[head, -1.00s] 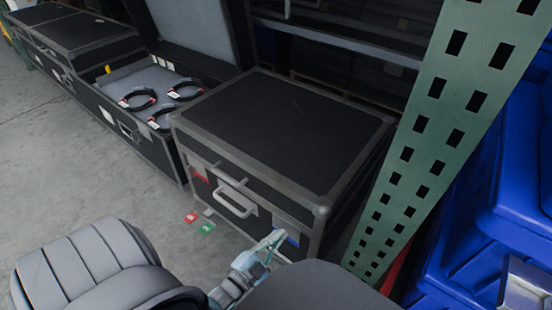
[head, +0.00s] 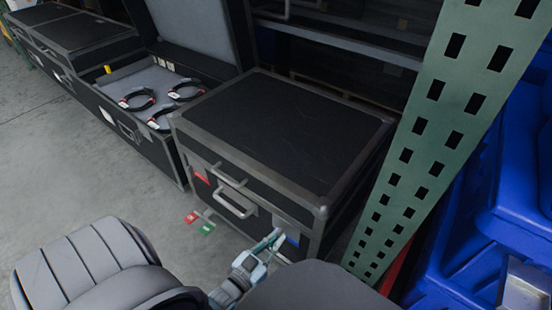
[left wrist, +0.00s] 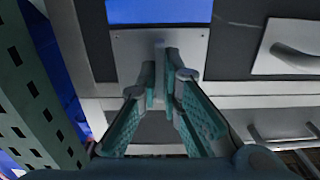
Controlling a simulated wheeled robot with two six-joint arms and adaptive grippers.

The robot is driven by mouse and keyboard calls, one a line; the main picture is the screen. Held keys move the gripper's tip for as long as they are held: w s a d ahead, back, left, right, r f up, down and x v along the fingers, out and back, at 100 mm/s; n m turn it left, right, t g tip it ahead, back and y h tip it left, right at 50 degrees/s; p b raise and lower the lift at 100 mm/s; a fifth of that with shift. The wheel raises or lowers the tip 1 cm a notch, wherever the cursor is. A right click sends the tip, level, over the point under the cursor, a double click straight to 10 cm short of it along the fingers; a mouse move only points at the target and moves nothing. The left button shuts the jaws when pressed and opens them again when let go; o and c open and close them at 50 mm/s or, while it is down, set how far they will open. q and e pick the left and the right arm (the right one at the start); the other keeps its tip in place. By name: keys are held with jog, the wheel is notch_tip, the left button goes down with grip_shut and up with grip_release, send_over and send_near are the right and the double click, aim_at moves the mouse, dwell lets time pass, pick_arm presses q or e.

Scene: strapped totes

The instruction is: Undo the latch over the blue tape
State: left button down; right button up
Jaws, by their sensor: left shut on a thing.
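The black case (head: 280,130) with grey metal edging stands shut, its front facing me. Blue tape (head: 293,238) is on its front near the right corner. In the left wrist view the blue tape (left wrist: 160,10) is at the top edge, next to a grey latch plate (left wrist: 190,47). My left gripper (head: 274,238) is at that latch. In the left wrist view its teal fingers (left wrist: 160,80) are shut on a narrow grey part of the latch, mostly hidden between the tips. My right gripper is not in view.
Red tape (head: 201,177) and a handle (head: 235,205) are on the case front. A red tag (head: 191,217) and a green tag (head: 207,229) hang or lie by it. A green perforated post (head: 420,150) stands close right, with blue totes (head: 490,210) beyond. An open case (head: 120,105) stands left.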

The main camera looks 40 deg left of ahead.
pick_arm(q)
jog(key=shift+w+r, duration=0.2)
dwell(0.3)
jog(key=c, duration=1.8)
grip_release()
jog(key=shift+f, duration=0.1)
jog(key=shift+o, duration=0.2)
jog(key=s, duration=1.2)
jog(key=shift+d, duration=0.15)
jog(key=shift+f, duration=0.15)
